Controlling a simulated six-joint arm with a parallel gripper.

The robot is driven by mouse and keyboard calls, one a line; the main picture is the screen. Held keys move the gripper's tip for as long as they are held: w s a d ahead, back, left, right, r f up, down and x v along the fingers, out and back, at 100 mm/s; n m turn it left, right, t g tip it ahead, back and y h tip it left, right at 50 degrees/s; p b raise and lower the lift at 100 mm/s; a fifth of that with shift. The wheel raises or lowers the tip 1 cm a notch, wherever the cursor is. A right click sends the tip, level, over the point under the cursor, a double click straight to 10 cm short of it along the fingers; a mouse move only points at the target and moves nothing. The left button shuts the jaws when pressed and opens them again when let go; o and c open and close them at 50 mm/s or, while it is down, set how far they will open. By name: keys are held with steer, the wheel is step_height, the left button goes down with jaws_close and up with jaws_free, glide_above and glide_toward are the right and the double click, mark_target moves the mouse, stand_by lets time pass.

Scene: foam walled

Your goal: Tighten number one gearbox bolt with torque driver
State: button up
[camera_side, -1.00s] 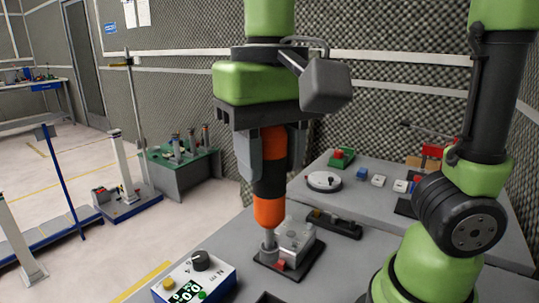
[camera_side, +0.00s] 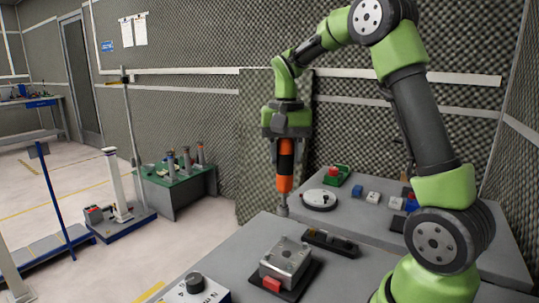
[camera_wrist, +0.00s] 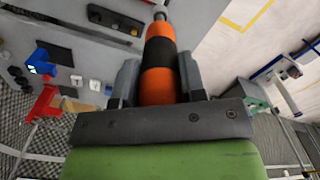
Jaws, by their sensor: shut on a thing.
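My gripper (camera_side: 286,140) is shut on the orange and black torque driver (camera_side: 285,168), which hangs upright with its metal tip down, beyond the gearbox and near the table's left edge. The driver also shows between the two fingers in the wrist view (camera_wrist: 158,55). The gearbox (camera_side: 286,262) is a grey metal block with a red part at its front, on a dark base plate at the front of the table. The driver is apart from the gearbox. Single bolts and their numbers are too small to make out.
A black tray (camera_side: 330,242) lies behind the gearbox. A round white dial (camera_side: 319,200), a green and red block (camera_side: 336,176) and several small blocks stand further back. A control box with a black knob (camera_side: 195,284) is at the front left. Foam walls close off the back.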

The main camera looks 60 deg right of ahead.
mark_target(285, 186)
steer(key=shift+d, duration=0.25)
steer(key=shift+f, duration=0.1)
steer(key=shift+f, duration=3.75)
stand_by(1.7)
